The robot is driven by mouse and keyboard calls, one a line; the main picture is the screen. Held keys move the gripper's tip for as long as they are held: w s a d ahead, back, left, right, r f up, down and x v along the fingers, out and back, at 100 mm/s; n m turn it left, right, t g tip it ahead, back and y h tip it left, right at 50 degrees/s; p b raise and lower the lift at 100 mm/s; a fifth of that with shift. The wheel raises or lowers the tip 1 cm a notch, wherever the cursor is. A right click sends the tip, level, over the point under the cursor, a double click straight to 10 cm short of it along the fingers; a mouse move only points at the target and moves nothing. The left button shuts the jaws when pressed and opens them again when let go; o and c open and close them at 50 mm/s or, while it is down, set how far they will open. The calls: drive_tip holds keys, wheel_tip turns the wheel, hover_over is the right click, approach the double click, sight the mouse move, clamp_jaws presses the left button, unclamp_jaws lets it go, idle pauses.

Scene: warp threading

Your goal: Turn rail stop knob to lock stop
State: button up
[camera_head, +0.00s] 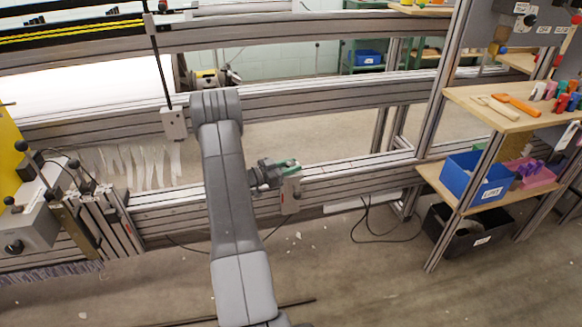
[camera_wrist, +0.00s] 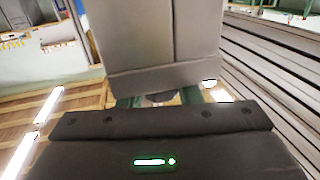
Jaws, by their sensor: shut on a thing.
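The rail stop is a light grey block (camera_head: 291,194) on the front aluminium rail, right of my arm in the head view. In the wrist view its large grey face (camera_wrist: 155,40) fills the top middle. My gripper (camera_head: 283,166) reaches the stop's upper part from the left. Its green fingers show in the wrist view on either side of a small dark round knob (camera_wrist: 160,99), just below the block's edge. My gripper is shut on this knob. Most of the knob is hidden by my gripper body, so its turn angle cannot be told.
The front rail (camera_head: 355,176) runs on to the right, clear beyond the stop. A shelf rack at right holds a blue bin (camera_head: 474,182), a black bin (camera_head: 465,230) and tools. A grey block on a black rod (camera_head: 173,123) stands left of my arm. Cables lie below the rail.

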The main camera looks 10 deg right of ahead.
drive_tip(key=m+g, duration=0.2)
drive_tip(key=g, duration=0.1)
drive_tip(key=m+g+b, duration=0.1)
drive_tip(key=m+g, duration=0.1)
drive_tip(key=g, duration=0.2)
drive_tip(key=shift+f, duration=0.1)
drive_tip(key=shift+m+g+y+b, duration=0.55)
drive_tip(key=shift+m+g, duration=1.25)
drive_tip(key=shift+g, duration=0.6)
drive_tip(key=o, duration=0.9)
drive_tip(key=shift+o, duration=0.2)
